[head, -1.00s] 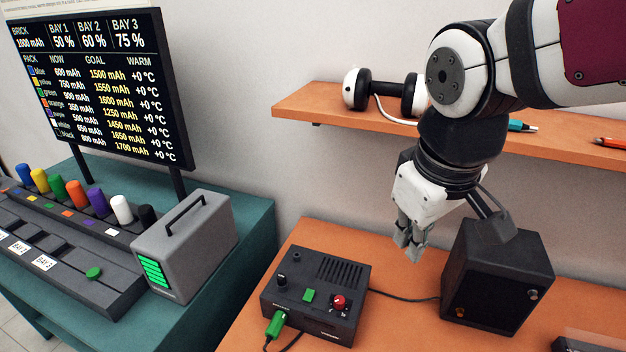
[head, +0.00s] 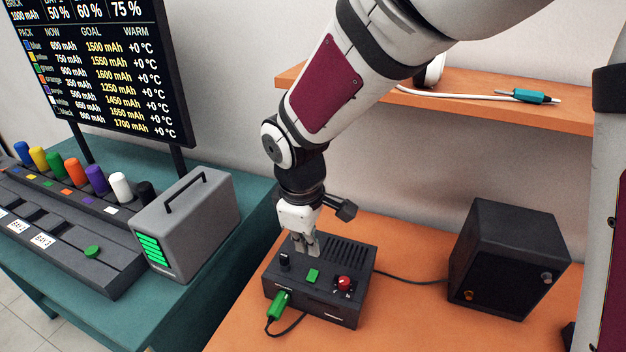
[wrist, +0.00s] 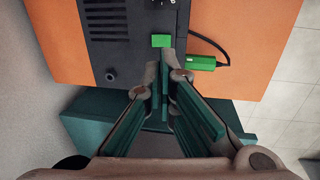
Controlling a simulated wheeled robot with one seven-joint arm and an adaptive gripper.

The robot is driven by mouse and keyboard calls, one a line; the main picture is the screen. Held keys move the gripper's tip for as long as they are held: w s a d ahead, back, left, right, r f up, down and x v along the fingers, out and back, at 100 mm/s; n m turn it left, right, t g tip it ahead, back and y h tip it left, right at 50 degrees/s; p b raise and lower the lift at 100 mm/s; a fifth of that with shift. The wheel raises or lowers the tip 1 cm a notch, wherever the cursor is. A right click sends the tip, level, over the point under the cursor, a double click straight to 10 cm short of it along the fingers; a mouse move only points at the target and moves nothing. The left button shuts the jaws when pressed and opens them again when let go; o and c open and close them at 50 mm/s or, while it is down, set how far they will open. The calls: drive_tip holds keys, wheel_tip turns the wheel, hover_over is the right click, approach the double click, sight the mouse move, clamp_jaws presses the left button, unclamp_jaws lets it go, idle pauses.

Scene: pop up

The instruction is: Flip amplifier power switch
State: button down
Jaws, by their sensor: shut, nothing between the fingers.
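The amplifier (head: 348,306) is a dark box with a slotted top on the orange bench. Its top carries a green square piece (head: 313,275), a red knob (head: 344,283) and a small black control (head: 284,261); which is the power switch is not clear. A green plug (head: 280,302) sits at its front. My gripper (head: 308,246) is shut and empty, pointing down over the back left of the box, close behind the green piece. In the wrist view, my fingertips (wrist: 166,70) are beside the green piece (wrist: 161,40). Contact cannot be told.
A black speaker (head: 505,260) stands to the right, with a cable to the amplifier. A grey handled box (head: 185,225) stands on the teal table to the left. An orange shelf (head: 460,112) runs behind.

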sight(313, 274)
drive_tip(key=f, duration=0.3)
drive_tip(key=w+f, duration=0.1)
drive_tip(key=f, duration=0.5)
drive_tip(key=shift+w+d+f+b, duration=0.15)
drive_tip(key=shift+d+f+b, duration=0.1)
drive_tip(key=shift+b, duration=0.15)
drive_tip(key=shift+w+d, duration=0.1)
